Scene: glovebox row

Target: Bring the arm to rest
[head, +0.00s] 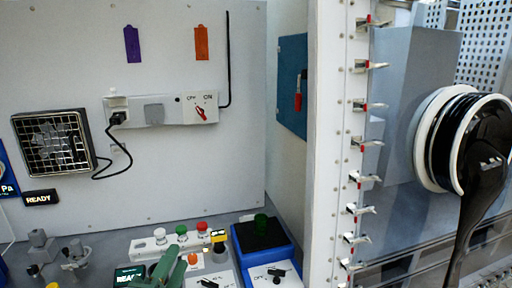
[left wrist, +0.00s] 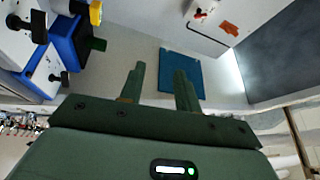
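My left gripper (head: 178,256) shows at the bottom of the head view as two dark green fingers in front of the bench controls. In the left wrist view its fingers (left wrist: 159,70) are spread apart with nothing between them. Beyond them in that view are a grey surface and a blue panel (left wrist: 181,70). My right gripper is in neither view.
Near the left gripper stand a button box (head: 160,245) with red, green and white knobs and a blue box (head: 236,254) with a dark top. A switch panel (head: 201,107) is on the back wall. A black glove (head: 482,190) hangs from a white ring at right.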

